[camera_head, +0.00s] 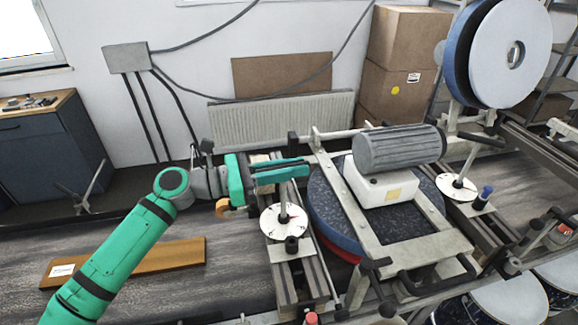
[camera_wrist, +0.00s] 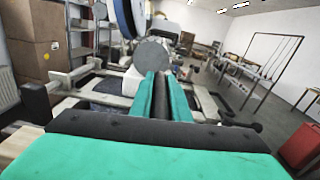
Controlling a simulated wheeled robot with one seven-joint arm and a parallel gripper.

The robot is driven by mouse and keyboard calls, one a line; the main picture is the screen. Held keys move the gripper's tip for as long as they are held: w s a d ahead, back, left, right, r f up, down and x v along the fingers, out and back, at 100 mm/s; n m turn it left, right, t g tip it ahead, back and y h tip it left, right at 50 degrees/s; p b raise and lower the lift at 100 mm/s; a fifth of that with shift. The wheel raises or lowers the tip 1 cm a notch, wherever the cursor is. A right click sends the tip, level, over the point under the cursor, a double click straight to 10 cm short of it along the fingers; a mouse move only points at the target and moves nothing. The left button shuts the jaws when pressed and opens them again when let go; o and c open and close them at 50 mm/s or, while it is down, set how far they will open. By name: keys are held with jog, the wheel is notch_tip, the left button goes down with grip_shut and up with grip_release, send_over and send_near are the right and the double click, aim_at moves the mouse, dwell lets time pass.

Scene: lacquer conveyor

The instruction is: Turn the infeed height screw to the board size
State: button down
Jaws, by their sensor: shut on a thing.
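The infeed height screw is an upright metal rod (camera_head: 284,210) rising through a round white dial (camera_head: 271,222) left of the blue sanding disc. The dial's marks are too small to read. My gripper (camera_head: 298,170) lies level across the top of the rod, its green fingers shut on the screw's handle, which they mostly hide. In the wrist view the fingers (camera_wrist: 161,88) run side by side with a narrow dark strip between them. A brown board (camera_head: 170,258) with a white label (camera_head: 62,270) lies on the belt at lower left; the label is unreadable.
A grey motor (camera_head: 399,149) on a metal frame stands just right of my gripper. A cabinet (camera_head: 40,145), radiator (camera_head: 285,123) and cartons (camera_head: 405,45) line the back. The belt (camera_head: 110,235) is otherwise clear on the left.

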jog(key=m+g, duration=0.1)
jog(key=g, duration=0.1)
jog(key=m+g, duration=0.3)
jog(key=g, duration=0.2)
jog(key=shift+s+d+m, duration=0.2)
jog(key=shift+s+m, duration=0.1)
jog(key=shift+s, duration=0.05)
jog(key=shift+s+a+m+g+y, duration=0.15)
jog(key=shift+m+g+y, duration=0.1)
jog(key=shift+m+g, duration=0.55)
jog(key=shift+s+m+g+y, duration=0.25)
jog(key=shift+m+g, duration=0.2)
jog(key=shift+g, duration=0.7)
jog(key=shift+s+a+m+g+y, duration=0.1)
jog(key=shift+m+g+y, duration=0.2)
jog(key=shift+m+g, duration=0.5)
jog(key=shift+g, duration=0.35)
jog(key=c, duration=1.7)
grip_release()
jog(key=shift+a, duration=0.1)
